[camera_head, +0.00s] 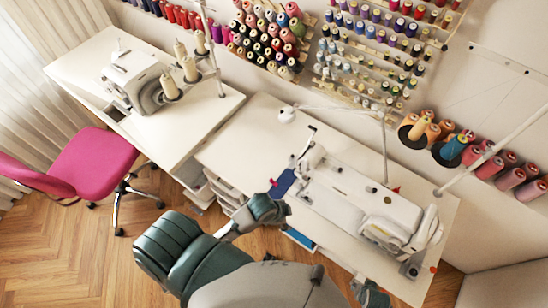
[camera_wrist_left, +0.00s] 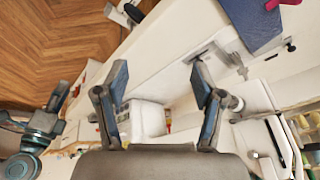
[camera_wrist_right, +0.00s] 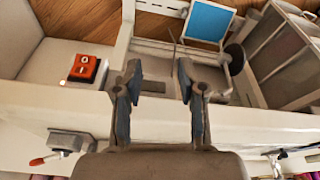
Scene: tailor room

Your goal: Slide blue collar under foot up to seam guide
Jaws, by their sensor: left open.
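The blue collar (camera_head: 283,183) lies flat on the sewing table by the needle end of the white sewing machine (camera_head: 350,200), with a small red piece at its left edge. The collar (camera_wrist_left: 250,22) also shows at the upper right of the left wrist view, beyond my fingers. The foot and seam guide are too small to make out. My left gripper (camera_wrist_left: 160,80) is open and empty, apart from the collar; its hand is just in front of the table edge in the head view. My right gripper (camera_wrist_right: 160,82) is open and empty near the table's front edge.
A red switch box (camera_wrist_right: 84,69) and a blue panel (camera_wrist_right: 208,22) show in the right wrist view. A second machine (camera_head: 135,78) stands on the left table, near a pink chair (camera_head: 95,163). Thread racks line the wall. The tabletop left of the collar is clear.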

